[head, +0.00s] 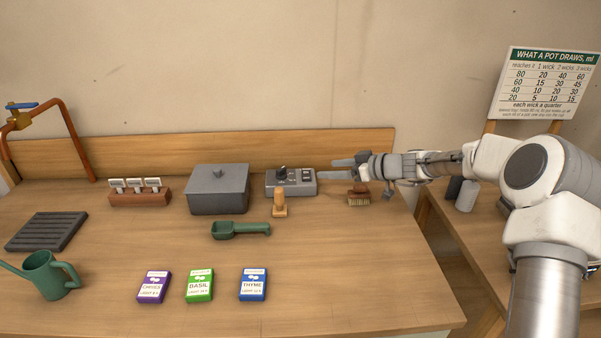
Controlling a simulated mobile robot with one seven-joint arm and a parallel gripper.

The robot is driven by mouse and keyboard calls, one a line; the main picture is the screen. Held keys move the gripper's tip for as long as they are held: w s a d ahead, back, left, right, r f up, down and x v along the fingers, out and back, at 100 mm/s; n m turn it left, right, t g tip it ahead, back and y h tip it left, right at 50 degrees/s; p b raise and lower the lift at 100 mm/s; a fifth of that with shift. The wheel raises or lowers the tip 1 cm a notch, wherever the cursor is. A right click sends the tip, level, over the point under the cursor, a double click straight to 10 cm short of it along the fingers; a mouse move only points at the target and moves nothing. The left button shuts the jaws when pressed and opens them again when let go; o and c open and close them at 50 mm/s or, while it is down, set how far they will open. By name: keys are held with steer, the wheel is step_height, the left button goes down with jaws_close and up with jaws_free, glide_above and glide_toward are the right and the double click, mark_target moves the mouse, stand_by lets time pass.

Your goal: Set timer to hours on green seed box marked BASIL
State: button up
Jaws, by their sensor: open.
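The timer (291,182) is a grey box with a dark knob on top and dark switches at its right, standing toward the back of the table. Its dial marks are too small to read. The green seed box marked BASIL (199,286) lies near the front, with a line that looks like "LIGHT" and a number I cannot read surely. My gripper (344,170) is open and empty, pointing left, just right of the timer and apart from it.
A purple box (154,287) and a blue THYME box (253,285) flank the green one. A lidded grey bin (218,190) stands left of the timer. A wooden stamp-like tool (280,205), green scoop (240,229) and brush (359,196) lie near. A chart (546,83) stands right.

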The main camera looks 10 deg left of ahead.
mark_target(283, 171)
steer(key=p+x, duration=0.2)
steer(key=x, duration=1.5)
steer(key=shift+a+f, duration=0.15)
steer(key=shift+f, duration=0.05)
jaws_close()
steer(key=shift+f+b, duration=0.2)
steer(key=shift+b, duration=0.9)
